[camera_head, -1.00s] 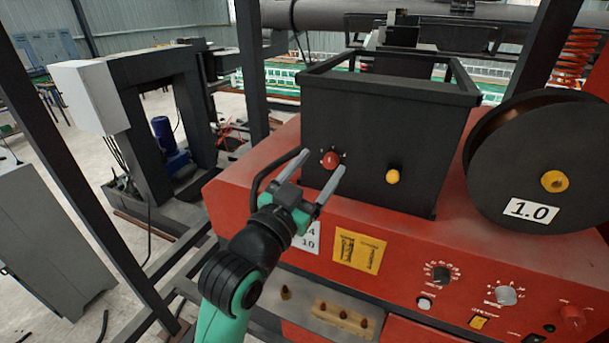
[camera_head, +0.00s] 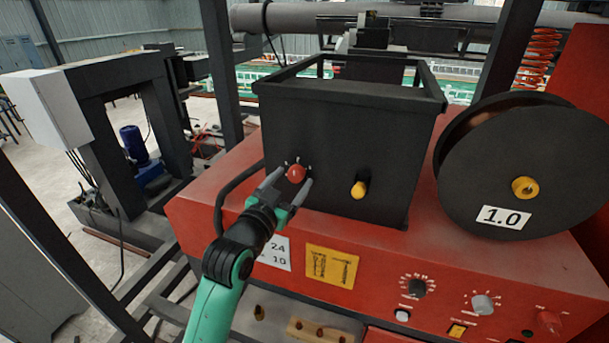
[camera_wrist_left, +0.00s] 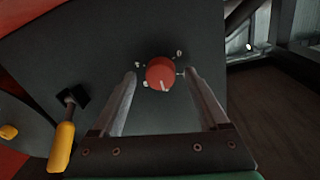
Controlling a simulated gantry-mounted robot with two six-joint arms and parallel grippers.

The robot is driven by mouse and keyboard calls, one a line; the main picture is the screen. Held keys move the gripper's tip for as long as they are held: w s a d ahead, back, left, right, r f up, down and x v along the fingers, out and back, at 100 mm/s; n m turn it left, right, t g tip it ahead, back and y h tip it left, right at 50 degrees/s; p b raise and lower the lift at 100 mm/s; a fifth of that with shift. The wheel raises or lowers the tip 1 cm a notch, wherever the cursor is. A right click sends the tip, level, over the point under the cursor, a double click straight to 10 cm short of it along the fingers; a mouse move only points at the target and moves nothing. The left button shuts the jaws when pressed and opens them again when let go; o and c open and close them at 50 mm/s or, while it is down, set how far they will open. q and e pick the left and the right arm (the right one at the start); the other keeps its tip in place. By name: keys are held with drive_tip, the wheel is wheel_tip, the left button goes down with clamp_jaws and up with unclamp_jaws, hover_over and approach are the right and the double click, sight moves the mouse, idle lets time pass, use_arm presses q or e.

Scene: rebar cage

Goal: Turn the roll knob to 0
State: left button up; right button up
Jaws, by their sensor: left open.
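The red round knob (camera_head: 296,173) sits on the front face of the black box, with small white marks around it. In the left wrist view the knob (camera_wrist_left: 160,74) shows a white pointer line toward the bottom of the picture; the mark labels are too small to read. My left gripper (camera_head: 291,183) is open, its two fingers on either side of the knob. In the left wrist view the gripper (camera_wrist_left: 162,78) shows gaps between each finger and the knob. My right gripper is not in view.
A yellow-handled lever (camera_head: 358,190) sticks out of the black box (camera_head: 330,130) right of the knob. A large black spool (camera_head: 480,175) labelled 1.0 stands farther right. The red machine panel below carries more dials (camera_head: 483,304).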

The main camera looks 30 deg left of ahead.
use_arm(q)
drive_tip(key=shift+w, duration=0.15)
clamp_jaws()
idle(0.4)
drive_tip(key=shift+n, duration=0.5)
drive_tip(key=n+b, duration=0.1)
drive_tip(key=n, duration=0.4)
drive_tip(key=shift+f+n, duration=0.1)
drive_tip(key=shift+n, duration=0.2)
drive_tip(key=n+b, duration=0.1)
drive_tip(key=n, duration=0.5)
drive_tip(key=shift+n+y, duration=0.3)
drive_tip(key=shift+y, duration=0.1)
drive_tip(key=n+b, duration=0.1)
drive_tip(key=n, duration=0.4)
drive_tip(key=shift+d+n+b, duration=0.1)
drive_tip(key=shift+n+b, duration=0.2)
drive_tip(key=n+y+b, duration=0.1)
drive_tip(key=n+b, duration=0.1)
drive_tip(key=n, duration=0.4)
drive_tip(key=shift+n, duration=0.3)
